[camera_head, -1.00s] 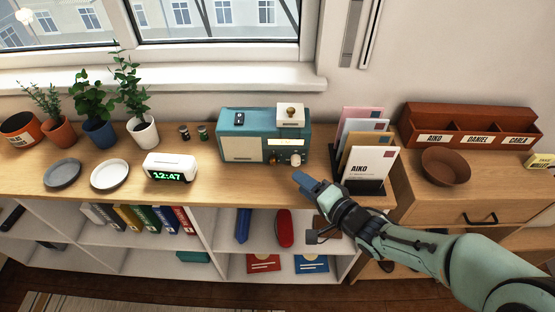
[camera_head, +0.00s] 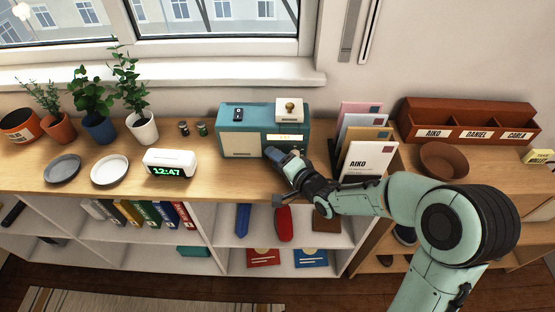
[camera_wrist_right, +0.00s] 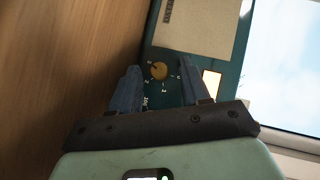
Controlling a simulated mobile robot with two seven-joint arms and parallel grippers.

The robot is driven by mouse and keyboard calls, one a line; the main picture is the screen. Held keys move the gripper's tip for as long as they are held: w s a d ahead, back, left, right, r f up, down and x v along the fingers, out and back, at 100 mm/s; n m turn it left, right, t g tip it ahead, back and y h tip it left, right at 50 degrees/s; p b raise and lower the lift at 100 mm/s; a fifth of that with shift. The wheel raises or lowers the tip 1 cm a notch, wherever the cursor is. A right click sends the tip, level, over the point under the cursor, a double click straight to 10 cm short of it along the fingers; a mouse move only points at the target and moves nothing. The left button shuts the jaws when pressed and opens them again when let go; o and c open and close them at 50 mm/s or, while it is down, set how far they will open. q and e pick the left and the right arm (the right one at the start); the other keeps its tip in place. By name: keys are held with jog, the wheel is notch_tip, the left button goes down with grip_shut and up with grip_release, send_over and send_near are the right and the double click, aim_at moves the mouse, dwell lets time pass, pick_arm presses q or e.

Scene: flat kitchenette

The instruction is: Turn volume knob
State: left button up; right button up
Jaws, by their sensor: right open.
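The teal radio (camera_head: 249,145) stands on the wooden counter, with a pale speaker panel and a lit display on its front. My right gripper (camera_head: 272,152) is at the radio's lower front and hides the left knob in the head view. The two blue fingers of my right gripper (camera_wrist_right: 160,80) are open, one on each side of the knob. I cannot tell whether they touch it. My left gripper is not in view.
A letter rack (camera_head: 366,160) with envelopes stands right of the radio, close to my right arm. A white clock (camera_head: 170,160) stands to the left. A small white box with a gold knob (camera_head: 289,109) sits on top of the radio.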

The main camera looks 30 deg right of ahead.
grip_shut()
